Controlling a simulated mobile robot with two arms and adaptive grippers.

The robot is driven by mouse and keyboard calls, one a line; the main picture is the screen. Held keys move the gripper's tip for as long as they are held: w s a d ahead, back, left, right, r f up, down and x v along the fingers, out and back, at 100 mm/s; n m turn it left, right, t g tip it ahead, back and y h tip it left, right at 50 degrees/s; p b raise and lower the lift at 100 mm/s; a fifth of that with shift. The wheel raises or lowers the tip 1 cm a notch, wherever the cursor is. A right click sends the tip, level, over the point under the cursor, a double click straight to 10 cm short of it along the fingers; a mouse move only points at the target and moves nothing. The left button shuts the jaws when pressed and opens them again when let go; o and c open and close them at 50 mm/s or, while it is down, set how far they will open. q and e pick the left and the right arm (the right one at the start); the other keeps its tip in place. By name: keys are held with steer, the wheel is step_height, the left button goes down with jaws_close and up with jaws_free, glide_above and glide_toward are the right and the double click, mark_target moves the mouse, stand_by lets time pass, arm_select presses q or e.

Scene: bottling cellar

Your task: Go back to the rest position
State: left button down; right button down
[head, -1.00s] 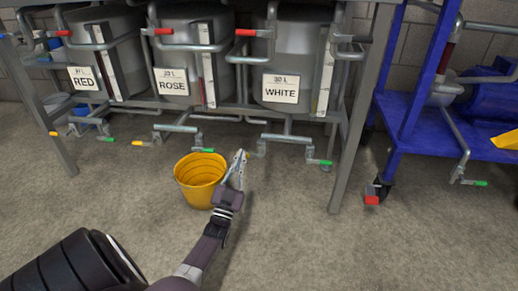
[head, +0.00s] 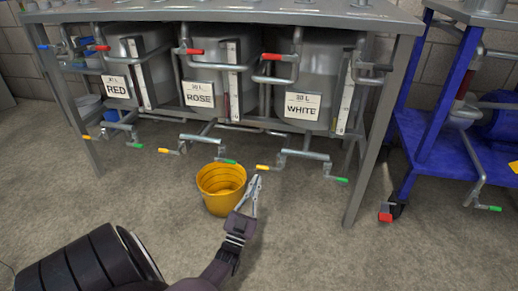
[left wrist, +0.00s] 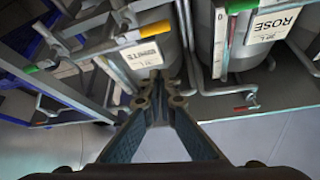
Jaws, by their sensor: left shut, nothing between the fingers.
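My left gripper (head: 255,188) is shut and empty, just right of the yellow bucket (head: 218,205) in the head view. I cannot tell whether it touches the bucket's rim. In the left wrist view the gripper's fingers (left wrist: 158,85) come together at the tips, pointing toward the tank labelled WHITE (left wrist: 150,25). My left arm reaches up from the bottom of the head view. My right gripper is not in view.
Three labelled tanks, RED (head: 117,90), ROSE (head: 199,94) and WHITE (head: 303,106), sit under a metal table (head: 250,13) with pipes and coloured valve handles. A blue wheeled cart (head: 425,135) stands at the right. The front floor (head: 380,260) is clear.

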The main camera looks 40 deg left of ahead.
arm_select(q)
steer(key=shift+v, duration=1.55)
steer(key=shift+w+d, duration=0.1)
steer(key=shift+d, duration=0.1)
